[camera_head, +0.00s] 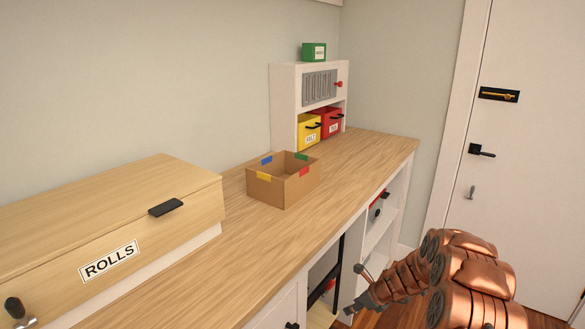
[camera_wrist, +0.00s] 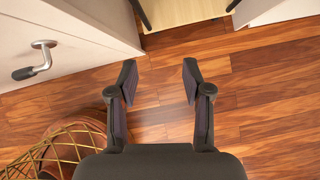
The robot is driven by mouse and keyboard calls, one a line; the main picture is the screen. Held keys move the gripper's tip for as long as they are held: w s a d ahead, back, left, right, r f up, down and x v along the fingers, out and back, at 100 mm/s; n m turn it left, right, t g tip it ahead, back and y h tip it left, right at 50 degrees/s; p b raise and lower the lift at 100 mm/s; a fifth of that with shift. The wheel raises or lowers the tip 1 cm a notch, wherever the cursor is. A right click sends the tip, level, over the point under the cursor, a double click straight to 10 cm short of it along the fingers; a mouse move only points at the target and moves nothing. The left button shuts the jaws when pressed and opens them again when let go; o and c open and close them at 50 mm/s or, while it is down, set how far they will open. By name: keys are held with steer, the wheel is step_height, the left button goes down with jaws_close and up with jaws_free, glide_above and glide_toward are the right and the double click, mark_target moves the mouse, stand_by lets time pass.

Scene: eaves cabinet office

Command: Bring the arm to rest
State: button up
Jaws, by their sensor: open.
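My copper-coloured arm reaches in from the lower right in the head view. My gripper (camera_head: 357,291) is low in front of the white cabinet under the worktop. In the wrist view my gripper (camera_wrist: 159,80) has its two dark fingers apart, with only wood floor (camera_wrist: 155,115) between them. It holds nothing and no contact with furniture shows.
The worktop (camera_head: 225,255) bears a ROLLS box (camera_head: 150,235), a cardboard box (camera_head: 285,190) and a small white cabinet (camera_head: 285,100). A white door (camera_head: 530,150) stands right. In the wrist view, a handled white panel (camera_wrist: 70,40) and a netted brown object (camera_wrist: 70,145) are left.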

steer(key=s+a+r+n+g+p, duration=0.1)
steer(key=s+a+r+n, duration=0.4)
steer(key=r, duration=0.3)
steer(key=s+a+r+n+g+p, duration=0.1)
steer(key=s+a+r+n+p, duration=0.1)
steer(key=s+r+n, duration=0.45)
steer(key=s+a+r+n+g+p, duration=0.1)
steer(key=s+a+r+n, duration=0.25)
steer(key=s+r, duration=0.55)
steer(key=s+d+r+n+g+h+p, duration=0.1)
steer(key=s+r+n, duration=0.3)
steer(key=s, duration=0.6)
steer(key=s+d+r+n+g+h+p, duration=0.1)
steer(key=s+d+r+n, duration=0.3)
steer(key=s, duration=0.6)
steer(key=s+d+r+n+g+h+p, duration=0.1)
steer(key=s+d+r+n+h+p, duration=0.1)
steer(key=s, duration=0.8)
step_height(320, 180, up, 3)
steer(key=d+n+h, duration=0.1)
steer(key=n, duration=0.1)
steer(key=shift+d+f+n, duration=0.15)
steer(key=shift+d+n, duration=0.05)
steer(key=shift+n, duration=0.1)
steer(key=shift+c, duration=0.8)
steer(key=shift+a, duration=0.15)
